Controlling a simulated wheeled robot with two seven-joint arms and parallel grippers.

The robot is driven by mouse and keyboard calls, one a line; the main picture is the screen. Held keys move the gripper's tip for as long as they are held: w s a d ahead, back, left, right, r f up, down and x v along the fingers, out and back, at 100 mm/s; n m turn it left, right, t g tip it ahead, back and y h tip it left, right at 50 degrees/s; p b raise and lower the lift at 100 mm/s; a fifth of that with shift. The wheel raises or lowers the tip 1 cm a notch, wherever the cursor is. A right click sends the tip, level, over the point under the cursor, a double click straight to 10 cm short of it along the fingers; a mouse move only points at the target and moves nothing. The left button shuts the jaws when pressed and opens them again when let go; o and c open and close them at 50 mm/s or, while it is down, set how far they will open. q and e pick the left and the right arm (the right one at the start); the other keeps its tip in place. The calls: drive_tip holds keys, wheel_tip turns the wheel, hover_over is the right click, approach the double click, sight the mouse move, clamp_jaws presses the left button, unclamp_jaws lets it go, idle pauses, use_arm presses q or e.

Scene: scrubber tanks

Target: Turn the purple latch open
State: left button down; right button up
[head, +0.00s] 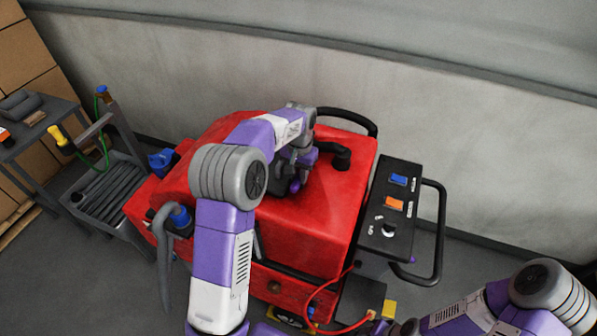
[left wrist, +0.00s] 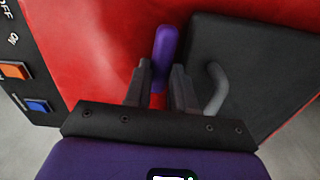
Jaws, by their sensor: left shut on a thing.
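The purple latch (left wrist: 166,44) stands out against the red machine body in the left wrist view. Its near end lies between the fingers of my left gripper (left wrist: 159,78), which is shut on it. In the head view my left gripper (head: 287,182) is over the top of the red scrubber tank (head: 325,200), and my own arm hides much of it. A bit of the purple latch (head: 295,186) shows beside the fingers there. My right arm comes in at the lower right of the head view, and its gripper cannot be made out.
A black control panel (head: 389,216) with blue and orange switches and a black handle (head: 440,235) is right of the tank. A dark plate (left wrist: 245,55) and grey hook (left wrist: 216,85) sit right of the latch. A grey cart (head: 112,190) stands left.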

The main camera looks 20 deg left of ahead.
sight(299, 177)
use_arm(q)
drive_tip(key=shift+n, duration=0.5)
drive_tip(key=c, duration=0.9)
unclamp_jaws()
drive_tip(key=shift+c, duration=0.2)
drive_tip(key=shift+r, duration=3.8)
